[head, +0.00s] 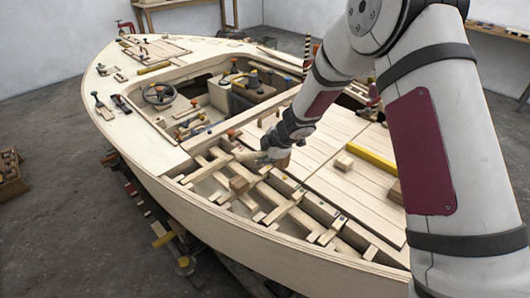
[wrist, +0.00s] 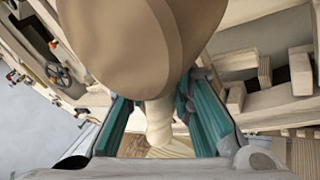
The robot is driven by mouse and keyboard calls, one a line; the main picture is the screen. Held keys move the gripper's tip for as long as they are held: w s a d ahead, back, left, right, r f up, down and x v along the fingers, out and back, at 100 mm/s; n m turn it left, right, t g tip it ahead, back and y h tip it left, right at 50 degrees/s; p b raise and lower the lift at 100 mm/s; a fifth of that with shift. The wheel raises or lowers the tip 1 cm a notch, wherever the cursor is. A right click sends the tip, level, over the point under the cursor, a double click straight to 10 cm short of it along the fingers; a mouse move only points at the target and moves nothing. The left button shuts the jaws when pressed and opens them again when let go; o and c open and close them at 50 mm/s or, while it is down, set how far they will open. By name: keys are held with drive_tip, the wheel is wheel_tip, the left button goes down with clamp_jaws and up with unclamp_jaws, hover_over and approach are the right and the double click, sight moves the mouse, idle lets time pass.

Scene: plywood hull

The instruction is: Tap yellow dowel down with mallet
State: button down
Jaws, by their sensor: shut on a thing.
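My gripper (head: 276,150) is over the open framed bay in the hull's near side. In the wrist view my gripper (wrist: 160,122) has its teal-padded fingers on either side of a pale wooden handle, shut on the mallet (wrist: 140,45). The mallet's big rounded tan head fills the top middle of that view and hides much behind it. In the head view the mallet is small and partly hidden by my gripper. I cannot pick out the yellow dowel for certain in either view.
The plywood hull (head: 190,203) has crossing frame timbers (head: 280,212) with gaps between them. A yellow bar (head: 371,160) and small wood blocks (head: 343,162) lie on the planked deck at right. A steering wheel (head: 159,94) and loose tools are farther back.

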drive_tip(key=shift+w+f+b, duration=0.25)
drive_tip(key=shift+f+b, duration=0.65)
drive_tip(key=shift+b, duration=0.85)
drive_tip(key=shift+s+f+b, duration=0.15)
drive_tip(key=shift+f+b, duration=0.1)
drive_tip(key=shift+b, duration=0.45)
drive_tip(key=shift+s, duration=0.1)
